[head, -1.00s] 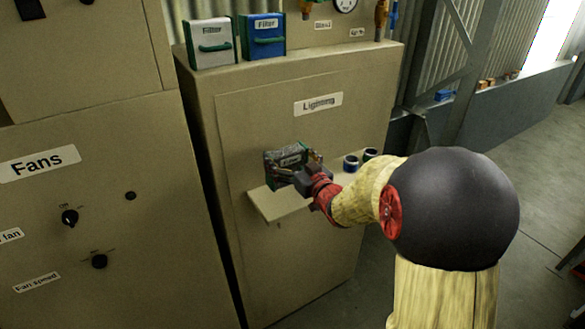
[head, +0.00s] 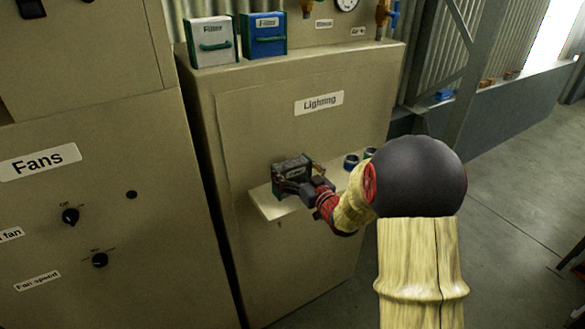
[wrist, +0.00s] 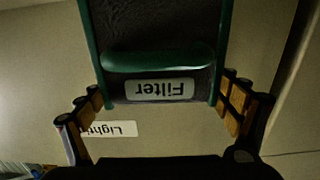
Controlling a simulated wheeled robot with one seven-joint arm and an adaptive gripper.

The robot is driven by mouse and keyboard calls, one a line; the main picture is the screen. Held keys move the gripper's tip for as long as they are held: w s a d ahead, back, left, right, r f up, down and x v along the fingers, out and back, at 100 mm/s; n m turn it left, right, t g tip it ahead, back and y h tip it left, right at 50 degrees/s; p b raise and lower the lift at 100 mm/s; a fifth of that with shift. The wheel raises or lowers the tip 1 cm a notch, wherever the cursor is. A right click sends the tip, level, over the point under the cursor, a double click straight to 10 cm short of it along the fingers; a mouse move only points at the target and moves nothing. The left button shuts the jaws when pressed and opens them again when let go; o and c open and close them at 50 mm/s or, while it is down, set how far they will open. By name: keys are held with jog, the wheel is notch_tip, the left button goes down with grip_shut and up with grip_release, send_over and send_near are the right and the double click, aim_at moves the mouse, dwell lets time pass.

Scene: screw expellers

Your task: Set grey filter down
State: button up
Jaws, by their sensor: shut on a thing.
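The grey filter (head: 291,167) has a dark grey face, a green frame and handle, and a "Filter" label. My gripper (head: 300,183) is shut on it, with a finger at each side. The filter is at the left part of the small shelf (head: 279,207) on the "Lighting" cabinet. I cannot tell whether its bottom touches the shelf, as my gripper covers part of it. In the wrist view, the filter (wrist: 160,68) appears upside down between the fingers of my gripper (wrist: 163,105).
Two dark cups (head: 351,162) (head: 370,154) stand on the shelf, right of the filter. A white filter (head: 210,44) and a blue filter (head: 263,37) stand on top of the cabinet. The "Fans" cabinet (head: 110,220) is at the left.

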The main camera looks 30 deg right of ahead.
jog(key=o, duration=0.7)
jog(key=shift+f, duration=0.2)
jog(key=shift+o, duration=1.4)
jog(key=shift+r, duration=0.1)
jog(key=shift+r, duration=0.15)
jog(key=s, duration=1.2)
jog(key=s+a+r+g, duration=0.1)
jog(key=s+a+g, duration=0.5)
jog(key=s+a, duration=0.3)
jog(key=s+a+r+g, duration=0.2)
jog(key=s+a+g, duration=0.4)
jog(key=s, duration=1.1)
jog(key=a, duration=0.4)
jog(key=shift+a+r+h+b, duration=0.2)
jog(key=shift+a+h+b, duration=0.1)
